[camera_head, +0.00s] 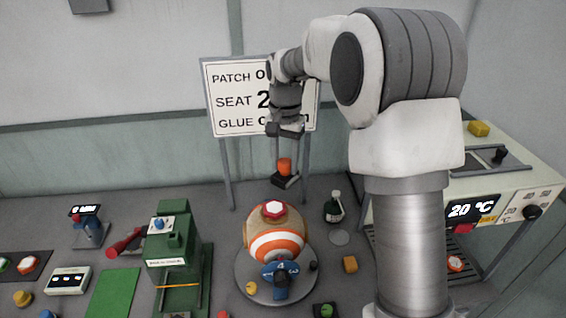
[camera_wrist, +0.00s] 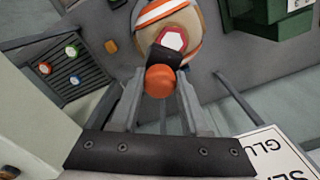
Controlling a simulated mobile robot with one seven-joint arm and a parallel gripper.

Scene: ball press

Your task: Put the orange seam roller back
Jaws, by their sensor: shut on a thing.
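The orange seam roller has an orange grip (camera_head: 285,166) over a dark block (camera_head: 285,182). My gripper (camera_head: 285,157) is shut on it and holds it in the air, behind and above the ball (camera_head: 276,245). In the wrist view the orange grip (camera_wrist: 159,82) sits between the fingertips of my gripper (camera_wrist: 160,76). The ball is tan with orange and white bands and carries a red-rimmed hexagonal patch (camera_head: 274,209) on top. The head view shows a gap between the block and the ball. I cannot make out a resting place for the roller.
A sign on posts (camera_head: 225,90) stands at the back. A green press (camera_head: 170,245) stands left, a heater bench (camera_head: 490,210) right. A blue clamp (camera_head: 281,274) is at the ball's front.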

